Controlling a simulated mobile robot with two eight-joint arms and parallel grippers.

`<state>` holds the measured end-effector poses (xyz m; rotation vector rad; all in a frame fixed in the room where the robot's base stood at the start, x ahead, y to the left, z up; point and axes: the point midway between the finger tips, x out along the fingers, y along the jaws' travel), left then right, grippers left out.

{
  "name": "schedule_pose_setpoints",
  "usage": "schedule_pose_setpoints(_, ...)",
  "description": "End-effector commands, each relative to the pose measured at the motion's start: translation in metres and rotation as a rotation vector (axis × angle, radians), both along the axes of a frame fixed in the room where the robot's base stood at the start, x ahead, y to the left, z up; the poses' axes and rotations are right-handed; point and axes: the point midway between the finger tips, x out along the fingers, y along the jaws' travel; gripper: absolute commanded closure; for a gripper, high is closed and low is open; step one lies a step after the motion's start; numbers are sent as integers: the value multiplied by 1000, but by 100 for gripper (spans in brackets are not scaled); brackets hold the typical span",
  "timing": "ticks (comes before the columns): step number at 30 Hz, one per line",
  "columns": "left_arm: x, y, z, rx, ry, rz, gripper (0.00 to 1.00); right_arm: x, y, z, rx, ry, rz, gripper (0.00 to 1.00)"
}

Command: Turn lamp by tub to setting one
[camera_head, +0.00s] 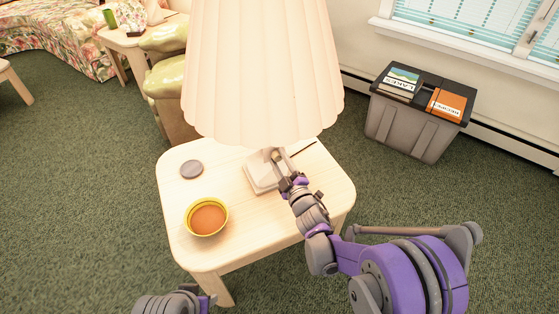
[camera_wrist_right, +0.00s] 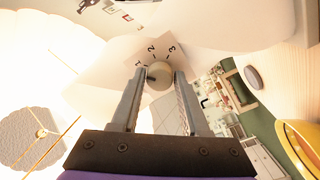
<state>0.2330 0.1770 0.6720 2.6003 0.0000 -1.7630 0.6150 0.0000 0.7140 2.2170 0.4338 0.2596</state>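The lamp has a large pleated cream shade (camera_head: 262,70) and a pale base (camera_head: 262,172) on the wooden side table. In the right wrist view its round knob (camera_wrist_right: 159,75) sits on a plate marked 1, 2 and 3. A small dark mark shows on the knob's left side; which number it points to is unclear. My right gripper (camera_wrist_right: 160,73) is open, its fingertips on either side of the knob; I cannot tell whether they touch it. The grey tub (camera_head: 410,125) with a dark lid stands on the floor at right. My left gripper (camera_head: 206,300) shows only partly at the bottom edge.
The side table (camera_head: 285,222) also holds a yellow-rimmed bowl (camera_head: 207,216) and a grey disc (camera_head: 191,169). A green armchair (camera_head: 166,75) stands behind. The lampshade overhangs my right gripper. Green carpet is clear around the table's left side.

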Motion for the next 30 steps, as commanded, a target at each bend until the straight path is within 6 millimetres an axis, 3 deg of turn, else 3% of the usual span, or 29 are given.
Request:
schedule_pose_setpoints(1,0,0,0,0,0,0,50,0,0,0,0,0,0,44)
schedule_pose_setpoints(4,0,0,0,0,0,0,50,0,0,0,0,0,0,29)
schedule_pose_setpoints(14,0,0,0,0,0,0,50,-3,-1,0,0,0,0,29)
schedule_pose_setpoints(17,0,0,2,0,0,0,50,-13,-6,0,-1,0,0,29)
schedule_pose_setpoints(30,-1,0,6,0,-2,0,50,-87,-38,-3,-1,0,0,29)
